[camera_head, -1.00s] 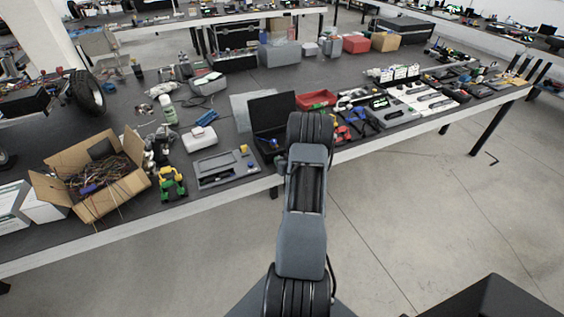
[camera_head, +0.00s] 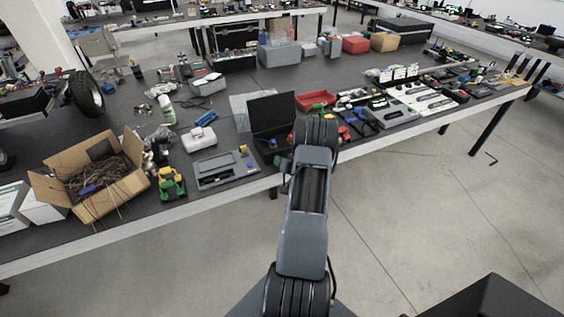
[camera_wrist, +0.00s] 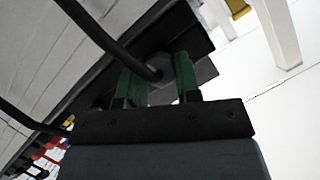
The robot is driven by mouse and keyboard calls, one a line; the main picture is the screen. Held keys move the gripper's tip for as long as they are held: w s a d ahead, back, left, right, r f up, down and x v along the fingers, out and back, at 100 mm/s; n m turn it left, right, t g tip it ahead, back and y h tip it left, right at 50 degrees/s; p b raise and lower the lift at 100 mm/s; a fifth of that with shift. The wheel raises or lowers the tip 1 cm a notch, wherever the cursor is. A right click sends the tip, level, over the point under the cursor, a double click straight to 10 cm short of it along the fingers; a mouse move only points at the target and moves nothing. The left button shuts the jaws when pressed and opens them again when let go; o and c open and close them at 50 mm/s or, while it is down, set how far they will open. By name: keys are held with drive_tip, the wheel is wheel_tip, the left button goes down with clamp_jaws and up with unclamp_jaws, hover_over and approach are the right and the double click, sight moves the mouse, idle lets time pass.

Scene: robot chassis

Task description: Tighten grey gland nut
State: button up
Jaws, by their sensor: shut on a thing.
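In the wrist view, my gripper (camera_wrist: 158,84) has two green-padded fingers closed on either side of the grey gland nut (camera_wrist: 154,63). The nut is dark and partly covered by the fingers. A black cable (camera_wrist: 105,38) runs from the upper left to the nut between the fingers. Dark panel-like parts lie behind the nut and fingers. In the head view, my gripper and the nut are hidden behind my own arm, which reaches to the workbench front edge.
The long workbench (camera_head: 232,200) carries an open cardboard box (camera_head: 95,180), a toy tractor (camera_head: 171,184), a grey tray (camera_head: 228,170), a black laptop-like case (camera_head: 272,118) and a red bin (camera_head: 316,99). The floor (camera_head: 420,210) in front of the bench is clear.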

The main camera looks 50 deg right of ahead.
drive_tip(key=o, duration=0.9)
drive_tip(key=shift+o, duration=0.2)
drive_tip(key=n+h, duration=0.1)
drive_tip(key=n, duration=0.1)
drive_tip(key=n+g+h, duration=0.1)
drive_tip(key=shift+w+a+r+n, duration=0.1)
drive_tip(key=shift+a+n, duration=0.1)
drive_tip(key=shift+n, duration=0.2)
drive_tip(key=a+b+v, duration=0.1)
drive_tip(key=b+v, duration=0.1)
drive_tip(key=v, duration=1.2)
drive_tip(key=w+a+r+n+g+b, duration=0.1)
drive_tip(key=w+a+n+g+b, duration=0.1)
drive_tip(key=w+a+g+b, duration=0.6)
drive_tip(key=s+a+n+y+b, duration=0.1)
drive_tip(key=s+a, duration=0.5)
drive_tip(key=a, duration=1.2)
drive_tip(key=shift+s+a+r+y+b, duration=0.2)
drive_tip(key=shift+r+y+b, duration=0.25)
drive_tip(key=shift+y+b, duration=0.55)
